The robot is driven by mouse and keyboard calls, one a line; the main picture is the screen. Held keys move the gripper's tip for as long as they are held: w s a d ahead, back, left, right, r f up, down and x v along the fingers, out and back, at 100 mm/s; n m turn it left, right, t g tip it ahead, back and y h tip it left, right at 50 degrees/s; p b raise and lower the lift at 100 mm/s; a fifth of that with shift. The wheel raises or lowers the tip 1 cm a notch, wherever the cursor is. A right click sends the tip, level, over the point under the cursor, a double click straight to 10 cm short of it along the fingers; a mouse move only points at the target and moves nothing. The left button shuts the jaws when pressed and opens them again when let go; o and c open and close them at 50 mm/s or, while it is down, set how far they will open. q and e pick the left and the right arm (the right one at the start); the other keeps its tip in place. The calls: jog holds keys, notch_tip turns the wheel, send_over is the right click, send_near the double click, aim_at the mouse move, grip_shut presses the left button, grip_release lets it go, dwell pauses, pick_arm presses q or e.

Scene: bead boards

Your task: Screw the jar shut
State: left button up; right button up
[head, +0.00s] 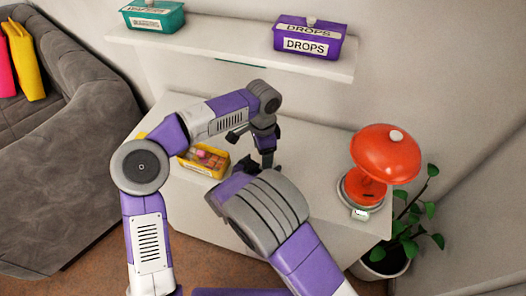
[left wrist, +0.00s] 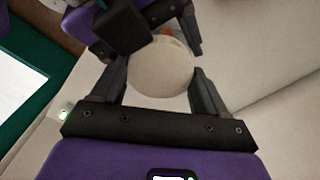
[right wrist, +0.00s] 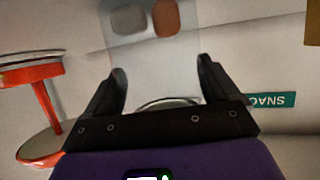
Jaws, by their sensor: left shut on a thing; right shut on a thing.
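A round cream lid (left wrist: 160,70) sits between the fingers of my left gripper (left wrist: 156,76), which is shut on it. A clear jar (right wrist: 150,55) with a brown and a grey piece inside is between the fingers of my right gripper (right wrist: 161,68), which is shut on it. In the head view my left gripper (head: 266,157) points down over the cabinet top, just behind my right wrist. The jar and lid are mostly hidden there by my arms. The frames do not show clearly whether the lid touches the jar or how it is seated.
A yellow box (head: 190,160) of sweets stands on the cabinet (head: 310,160), left of my grippers. A red lamp-like object (head: 386,153) stands at the right end. A teal box (head: 152,15) and a purple DROPS box (head: 308,40) stand on the shelf (head: 230,52). A plant is at right.

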pick_arm(q)
jog(key=o, duration=1.2)
jog(key=shift+c, duration=0.2)
jog(key=shift+s+r, duration=0.1)
jog(key=shift+r, duration=2.2)
notch_tip(320, 180, up, 12)
